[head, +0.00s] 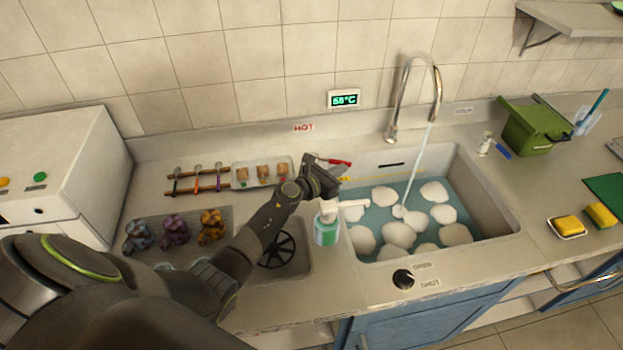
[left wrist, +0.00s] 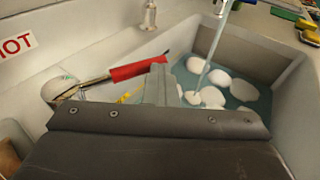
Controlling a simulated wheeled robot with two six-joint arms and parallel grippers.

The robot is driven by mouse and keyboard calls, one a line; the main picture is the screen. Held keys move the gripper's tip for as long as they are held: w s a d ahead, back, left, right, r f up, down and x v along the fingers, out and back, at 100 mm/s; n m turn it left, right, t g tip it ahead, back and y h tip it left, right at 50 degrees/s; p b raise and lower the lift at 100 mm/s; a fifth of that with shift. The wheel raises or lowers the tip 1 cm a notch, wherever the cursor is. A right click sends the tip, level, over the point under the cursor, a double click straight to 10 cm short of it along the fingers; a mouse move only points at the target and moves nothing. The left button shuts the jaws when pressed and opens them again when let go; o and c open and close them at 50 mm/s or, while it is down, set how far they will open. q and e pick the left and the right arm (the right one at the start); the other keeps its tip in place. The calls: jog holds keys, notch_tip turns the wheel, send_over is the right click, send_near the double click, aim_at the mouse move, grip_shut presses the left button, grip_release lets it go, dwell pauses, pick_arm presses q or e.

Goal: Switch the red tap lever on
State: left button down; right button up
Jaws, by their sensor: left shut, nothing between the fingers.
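The red tap lever (head: 338,162) sticks out at the back left corner of the sink, under the red HOT label (head: 303,127). In the left wrist view the red lever (left wrist: 138,69) sits on a metal stem, its tip near my fingers. My left gripper (head: 330,182) is shut and empty, just in front of the lever in the head view. I cannot tell whether it touches the lever. The gripper body hides the tap's base in the head view. My right gripper is in neither view.
A display (head: 344,100) reads about 58°C.

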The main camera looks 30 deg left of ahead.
pick_arm(q)
jog(key=shift+w+r, duration=0.1)
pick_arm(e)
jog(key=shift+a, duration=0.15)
pick_arm(q)
jog(key=shift+s+a, duration=0.2)
jog(key=shift+s, duration=0.2)
jog(key=p+v, duration=0.1)
jog(key=v, duration=1.5)
jog(key=shift+s, duration=0.35)
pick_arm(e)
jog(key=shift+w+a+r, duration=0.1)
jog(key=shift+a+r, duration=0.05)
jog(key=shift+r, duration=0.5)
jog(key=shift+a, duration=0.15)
